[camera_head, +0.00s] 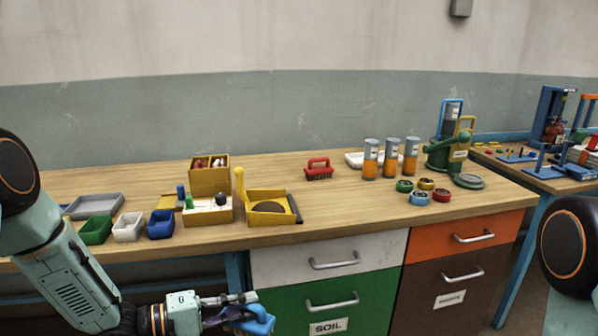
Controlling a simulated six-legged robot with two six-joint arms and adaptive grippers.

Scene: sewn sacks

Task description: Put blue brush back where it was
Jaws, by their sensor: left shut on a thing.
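My left gripper (240,309) is low in front of the workbench, below the tabletop edge and to the left of the green drawer. It is shut on the blue brush (259,321), whose rounded blue part shows beyond the fingers. The rest of the brush is hidden by the fingers or too small to make out. A red brush (319,169) with a dark base rests on the tabletop. My right gripper is not in view; only a dark rounded part of that arm shows at the right edge.
On the workbench (350,212) stand green (96,230), white (128,227) and blue (161,224) bins, a yellow dustpan-like tray (266,206), orange-grey canisters (391,158), small round tins (419,196) and a green machine (449,150). Bare wood lies around the red brush. Drawer handles (334,263) stick out in front.

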